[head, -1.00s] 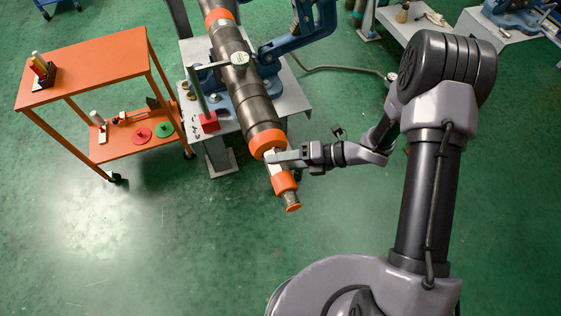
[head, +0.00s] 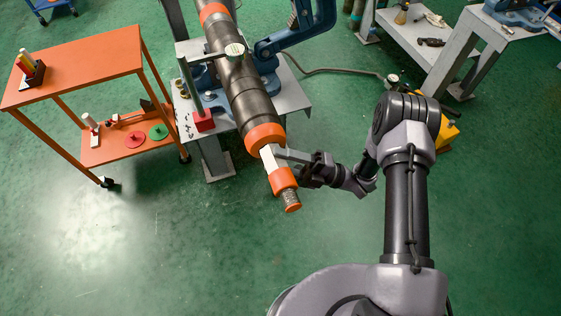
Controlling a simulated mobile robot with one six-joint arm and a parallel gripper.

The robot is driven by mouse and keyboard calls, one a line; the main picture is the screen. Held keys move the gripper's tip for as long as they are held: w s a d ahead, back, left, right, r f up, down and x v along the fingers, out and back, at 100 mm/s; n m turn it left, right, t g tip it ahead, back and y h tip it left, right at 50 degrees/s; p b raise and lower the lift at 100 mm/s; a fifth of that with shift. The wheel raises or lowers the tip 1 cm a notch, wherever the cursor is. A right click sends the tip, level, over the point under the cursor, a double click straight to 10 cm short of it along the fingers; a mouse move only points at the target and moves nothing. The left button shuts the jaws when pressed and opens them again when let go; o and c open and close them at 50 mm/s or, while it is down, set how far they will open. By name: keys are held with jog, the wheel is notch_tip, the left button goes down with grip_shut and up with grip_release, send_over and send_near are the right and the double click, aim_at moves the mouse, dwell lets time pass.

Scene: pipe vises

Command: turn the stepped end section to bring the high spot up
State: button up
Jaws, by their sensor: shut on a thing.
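The stepped end section sticks out of the near end of the dark pipe (head: 247,92). It has a pale bare neck (head: 267,158), an orange band (head: 283,180) and a dark, rough tip (head: 291,201). My gripper (head: 277,153) reaches in from the right and is shut on the neck, just below the wide orange collar (head: 265,137). The far side of the grip is hidden. A round dial gauge (head: 234,50) sits over the pipe on a stand with a red base (head: 203,120). Its reading is too small to tell.
A blue vise (head: 268,66) on a grey stand (head: 290,98) holds the pipe. An orange cart (head: 85,68) stands at left, with red and green discs on its lower shelf. A grey bench (head: 410,42) is at upper right. The green floor in front is clear.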

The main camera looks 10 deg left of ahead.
jog(key=shift+a+m+y, duration=0.1)
jog(key=shift+m+y, duration=0.4)
jog(key=shift+y, duration=0.1)
jog(key=o, duration=1.4)
jog(key=shift+c, duration=0.2)
jog(key=shift+f+b, duration=0.15)
jog(key=shift+b, duration=0.2)
